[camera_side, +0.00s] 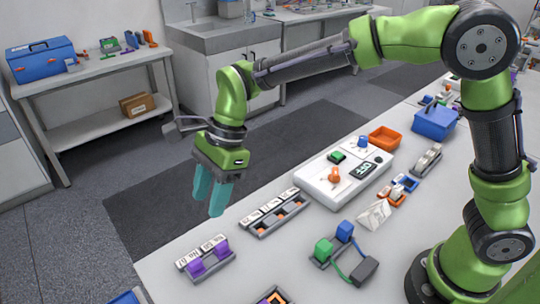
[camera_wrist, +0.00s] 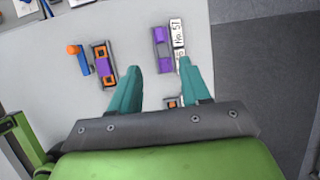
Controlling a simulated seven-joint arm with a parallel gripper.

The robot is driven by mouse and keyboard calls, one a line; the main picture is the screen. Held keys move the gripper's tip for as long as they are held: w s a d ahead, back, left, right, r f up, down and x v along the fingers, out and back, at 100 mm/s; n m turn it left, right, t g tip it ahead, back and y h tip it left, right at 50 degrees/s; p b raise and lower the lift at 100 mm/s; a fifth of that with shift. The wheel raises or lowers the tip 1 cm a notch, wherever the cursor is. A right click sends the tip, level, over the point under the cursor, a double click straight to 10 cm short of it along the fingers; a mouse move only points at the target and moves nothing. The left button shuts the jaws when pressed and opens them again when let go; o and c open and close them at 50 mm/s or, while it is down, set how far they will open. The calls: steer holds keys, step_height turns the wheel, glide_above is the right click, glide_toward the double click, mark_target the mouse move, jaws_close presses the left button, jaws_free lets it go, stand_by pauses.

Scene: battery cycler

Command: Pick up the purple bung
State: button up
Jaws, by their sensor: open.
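Purple blocks (camera_side: 208,258) sit side by side in a dark rack with white number labels (camera_side: 190,258) near the table's edge in the side view. They also show as purple pieces (camera_wrist: 161,36) in the wrist view, ahead of the fingertips. Another purple piece (camera_wrist: 104,68) lies in an orange-edged dark holder to the left. I cannot tell which purple piece is the bung. My gripper (camera_side: 208,200), with teal fingers, is open and empty, held in the air above the table's edge. The open fingers also show in the wrist view (camera_wrist: 160,67).
Green and blue blocks with a cable (camera_side: 343,250) lie to the right. The floor lies beyond the table edge.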

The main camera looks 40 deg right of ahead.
mark_target(195, 261)
steer(key=x, duration=1.5)
steer(key=shift+d+f, duration=0.1)
jaws_close()
